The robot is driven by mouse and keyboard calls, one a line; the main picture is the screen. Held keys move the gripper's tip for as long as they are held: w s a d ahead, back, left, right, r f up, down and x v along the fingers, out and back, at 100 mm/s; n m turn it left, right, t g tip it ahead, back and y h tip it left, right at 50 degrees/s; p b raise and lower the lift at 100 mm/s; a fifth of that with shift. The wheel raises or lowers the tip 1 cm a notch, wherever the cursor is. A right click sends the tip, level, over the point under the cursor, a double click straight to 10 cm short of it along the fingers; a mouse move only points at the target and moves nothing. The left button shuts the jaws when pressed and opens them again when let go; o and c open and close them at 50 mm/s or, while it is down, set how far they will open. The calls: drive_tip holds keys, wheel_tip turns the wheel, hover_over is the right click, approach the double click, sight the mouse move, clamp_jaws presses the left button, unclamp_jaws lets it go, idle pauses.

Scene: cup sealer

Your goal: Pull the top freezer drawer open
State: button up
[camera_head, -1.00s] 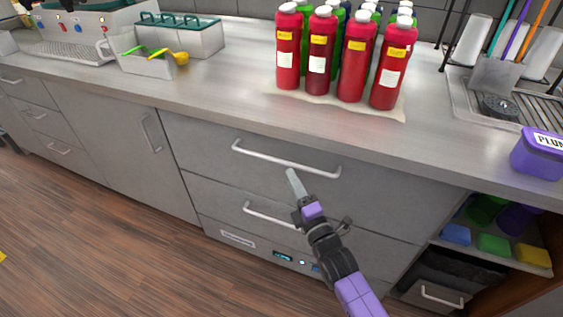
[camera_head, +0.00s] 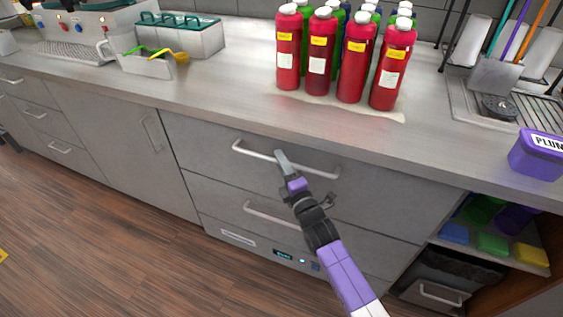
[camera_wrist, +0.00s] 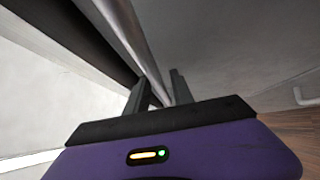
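The top freezer drawer (camera_head: 395,188) is closed, a wide grey front under the counter. Its horizontal metal handle (camera_head: 255,152) is also large in the wrist view (camera_wrist: 128,30), running from the top down to my fingers. My gripper (camera_head: 280,155) is at the middle of this handle in the head view. In the wrist view its two dark fingers (camera_wrist: 158,90) stand apart on either side of the bar. I see no firm grip on it. The arm hides part of the drawer fronts.
The lower drawer's handle (camera_head: 268,216) is just below my gripper. Red bottles (camera_head: 352,65) stand on the counter (camera_head: 225,105) above. An open shelf with coloured containers (camera_head: 495,243) is at right. The floor (camera_head: 110,245) in front is clear at left.

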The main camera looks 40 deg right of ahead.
clamp_jaws()
idle(1.2)
